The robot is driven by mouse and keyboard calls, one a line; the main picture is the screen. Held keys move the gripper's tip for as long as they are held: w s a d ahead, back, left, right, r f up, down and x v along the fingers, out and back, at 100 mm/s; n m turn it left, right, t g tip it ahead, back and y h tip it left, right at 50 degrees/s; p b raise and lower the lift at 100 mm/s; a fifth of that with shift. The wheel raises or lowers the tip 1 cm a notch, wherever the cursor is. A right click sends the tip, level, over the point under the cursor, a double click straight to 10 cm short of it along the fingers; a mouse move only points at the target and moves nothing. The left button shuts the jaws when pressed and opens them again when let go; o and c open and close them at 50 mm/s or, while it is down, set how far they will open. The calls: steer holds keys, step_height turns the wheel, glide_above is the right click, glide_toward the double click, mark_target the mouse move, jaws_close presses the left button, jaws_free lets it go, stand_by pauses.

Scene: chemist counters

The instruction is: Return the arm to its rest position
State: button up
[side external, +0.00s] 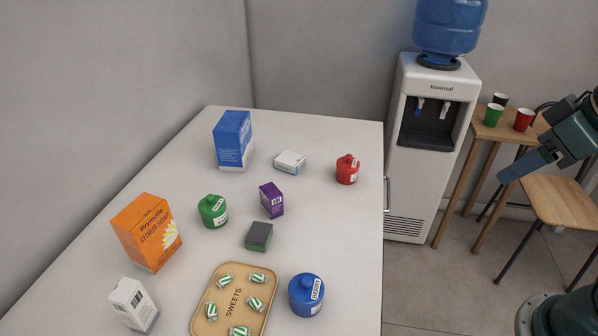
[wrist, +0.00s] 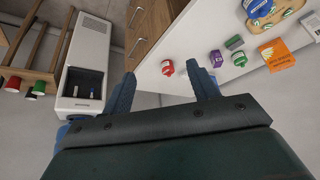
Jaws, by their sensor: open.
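My gripper (side external: 508,174) is in the air at the right of the side external view, off the counter and in front of the small wooden table and stool. In the wrist view my gripper (wrist: 160,69) has its two blue fingers apart with nothing between them. The white counter (side external: 340,225) lies well to its left in the side external view. My arm runs off the right edge there, so much of it is hidden.
A water cooler (side external: 428,150) stands between the counter and my gripper. A wooden table (side external: 487,123) with cups and a stool (side external: 560,200) are behind my gripper. The counter holds several boxes, red, green and blue jars (side external: 307,294), and a sweets tray (side external: 232,325).

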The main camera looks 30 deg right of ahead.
steer(key=shift+s+d+f, duration=0.1)
steer(key=shift+s+d, duration=0.1)
steer(key=shift+s, duration=0.55)
